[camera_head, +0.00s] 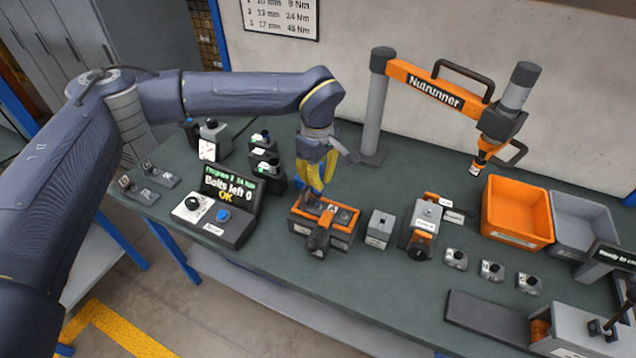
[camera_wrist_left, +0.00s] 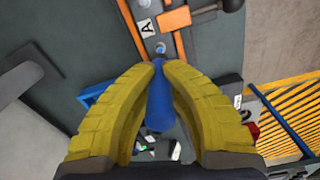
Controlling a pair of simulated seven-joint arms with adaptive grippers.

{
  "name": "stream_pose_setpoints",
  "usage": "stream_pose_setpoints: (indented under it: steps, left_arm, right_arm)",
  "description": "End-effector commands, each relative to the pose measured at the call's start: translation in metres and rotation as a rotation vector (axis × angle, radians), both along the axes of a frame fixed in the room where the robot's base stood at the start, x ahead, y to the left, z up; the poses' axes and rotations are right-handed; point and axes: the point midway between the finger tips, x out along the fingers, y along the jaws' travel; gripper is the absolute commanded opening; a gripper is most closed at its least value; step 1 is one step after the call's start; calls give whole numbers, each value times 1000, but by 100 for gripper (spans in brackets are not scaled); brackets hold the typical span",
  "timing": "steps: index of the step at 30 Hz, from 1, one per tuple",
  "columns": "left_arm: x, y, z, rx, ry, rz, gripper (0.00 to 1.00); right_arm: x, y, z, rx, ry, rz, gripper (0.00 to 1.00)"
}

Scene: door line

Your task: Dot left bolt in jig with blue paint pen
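My left gripper (camera_head: 314,190) points down over the left end of the jig. In the left wrist view its yellow fingers (camera_wrist_left: 158,70) are shut on a blue paint pen (camera_wrist_left: 158,105), whose tip points at a bolt (camera_wrist_left: 160,47). The tip is at or very close to the bolt; I cannot tell whether they touch. The fingers partly hide the jig's left bolt in the head view. My right gripper is out of view.
A control box (camera_head: 232,226) reading "Bolts left 0 OK" stands left of the jig. A grey block (camera_head: 380,228) and another fixture (camera_head: 424,222) stand right. The nutrunner arm (camera_head: 432,88) hangs behind. Orange (camera_head: 515,238) and grey bins stand at right.

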Motion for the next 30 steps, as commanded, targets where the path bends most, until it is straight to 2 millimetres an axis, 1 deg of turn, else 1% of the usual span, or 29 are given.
stream_pose_setpoints:
  steps: [6, 15, 21, 30]
  left_arm:
    - [0, 0, 15, 0, -1, 0, 0]
    - [0, 0, 33, 1, -1, -1, 0]
    - [0, 0, 37, 0, 1, -1, 0]
    - [0, 0, 37, 0, 1, 0, 0]
  right_arm:
    - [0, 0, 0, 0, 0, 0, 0]
    - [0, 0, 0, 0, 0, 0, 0]
    - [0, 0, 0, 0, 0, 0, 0]
    - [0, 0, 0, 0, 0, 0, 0]
